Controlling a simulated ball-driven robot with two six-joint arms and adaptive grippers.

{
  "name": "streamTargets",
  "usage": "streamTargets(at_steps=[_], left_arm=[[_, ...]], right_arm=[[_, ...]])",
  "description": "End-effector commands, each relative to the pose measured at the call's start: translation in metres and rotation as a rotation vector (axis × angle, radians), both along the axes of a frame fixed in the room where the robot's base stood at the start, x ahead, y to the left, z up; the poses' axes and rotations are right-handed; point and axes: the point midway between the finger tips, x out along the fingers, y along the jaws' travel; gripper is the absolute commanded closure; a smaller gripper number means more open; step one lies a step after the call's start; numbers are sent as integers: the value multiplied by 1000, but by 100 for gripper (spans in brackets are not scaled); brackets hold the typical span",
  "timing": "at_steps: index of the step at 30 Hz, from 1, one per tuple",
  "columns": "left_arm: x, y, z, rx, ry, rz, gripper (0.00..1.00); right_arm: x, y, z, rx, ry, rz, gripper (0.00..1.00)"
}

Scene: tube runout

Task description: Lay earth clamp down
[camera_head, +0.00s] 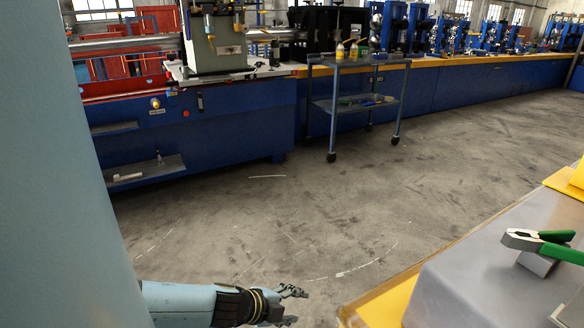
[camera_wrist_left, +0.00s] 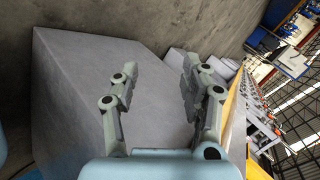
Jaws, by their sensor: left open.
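The earth clamp (camera_head: 540,243), with green handles and pale metal jaws, is at the right edge of the head view. It rests on a small grey block on the grey worktop (camera_head: 455,285); part of its handles is cut off by the frame edge. My left gripper (camera_head: 297,306) is open and empty, low in the head view, left of the worktop and well apart from the clamp. In the left wrist view its spread fingers (camera_wrist_left: 160,75) show in front of a grey surface (camera_wrist_left: 75,85), with nothing between them. My right gripper is not in view.
A yellow edge (camera_head: 385,304) runs along the worktop's left side. A grey-blue cart (camera_head: 356,105) with bottles stands in front of the long blue machine line (camera_head: 480,80). The concrete floor (camera_head: 300,215) between is clear.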

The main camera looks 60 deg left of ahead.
Motion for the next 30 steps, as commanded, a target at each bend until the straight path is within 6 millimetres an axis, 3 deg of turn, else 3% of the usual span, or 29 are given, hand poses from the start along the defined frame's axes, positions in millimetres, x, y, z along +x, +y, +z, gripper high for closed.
streamTargets(at_steps=[1,3,6,9,12,17,30], left_arm=[[-42,-6,-40,-97,95,148,54],[-101,-19,-86,-216,223,355,54],[-182,-48,-130,-344,387,608,54],[-245,-77,-154,-425,511,796,54],[-285,-99,-164,-470,590,915,54],[-307,-112,-168,-493,635,982,54],[-307,-111,-168,-492,633,981,54]], right_arm=[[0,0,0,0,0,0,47],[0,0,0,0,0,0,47],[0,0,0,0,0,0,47],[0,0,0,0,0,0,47],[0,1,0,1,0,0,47],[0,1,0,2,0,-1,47],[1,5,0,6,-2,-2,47]])
